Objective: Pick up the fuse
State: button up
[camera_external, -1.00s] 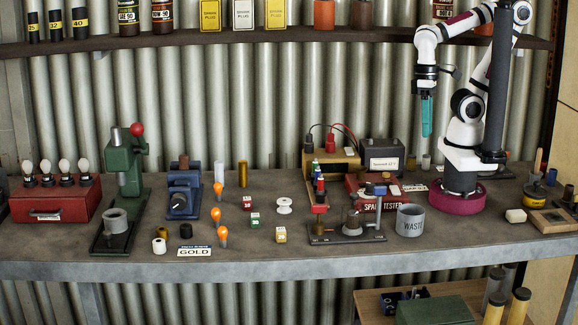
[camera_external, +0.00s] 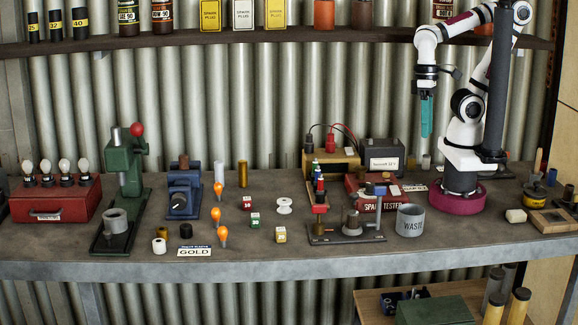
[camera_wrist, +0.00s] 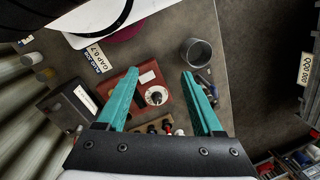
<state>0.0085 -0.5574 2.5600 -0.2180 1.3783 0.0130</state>
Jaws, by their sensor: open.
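Three small cubes with numbered white faces stand on the bench near its middle: a red one (camera_external: 249,201), a green one (camera_external: 255,220) and a yellow one (camera_external: 281,234). They look like fuses, but I cannot tell which one the task means. My gripper (camera_external: 427,116) hangs well above the right part of the bench, up and to the right of the cubes. In the wrist view its teal jaws (camera_wrist: 161,74) are spread apart with nothing between them. I cannot make out the cubes in the wrist view.
Orange bulbs (camera_external: 218,213) and a white spool (camera_external: 284,206) stand beside the cubes. A red spark tester (camera_external: 381,207) and a grey waste cup (camera_external: 410,220) stand to their right. A green press (camera_external: 130,165) and blue vise (camera_external: 184,193) stand left. The front edge is mostly clear.

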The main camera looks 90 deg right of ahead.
aim_at(248, 198)
jog(key=w+a+f+t, duration=0.2)
jog(key=w+f+t, duration=0.1)
jog(key=w, duration=0.7)
jog(key=w+a+f+t, duration=0.2)
jog(key=w+f, duration=0.2)
jog(key=w, duration=0.6)
jog(key=w+d+f+t+h, duration=0.1)
jog(key=w+f+t+h, duration=0.1)
jog(key=w, duration=0.2)
jog(key=w+d+f+n+t+h, duration=0.1)
jog(key=w+f+t+h, duration=0.1)
jog(key=w+f+t, duration=0.1)
jog(key=w+d+f+t+h, duration=0.1)
jog(key=w+f+t, duration=0.1)
jog(key=w, duration=0.2)
jog(key=shift+w+d+f+n+t+h, duration=0.3)
jog(key=shift+w+d+f+h, duration=0.1)
jog(key=shift+w+d, duration=0.1)
jog(key=shift+w, duration=0.1)
jog(key=x, duration=1.5)
jog(key=shift+w+d+r, duration=0.1)
jog(key=shift+w, duration=0.2)
grip_shut()
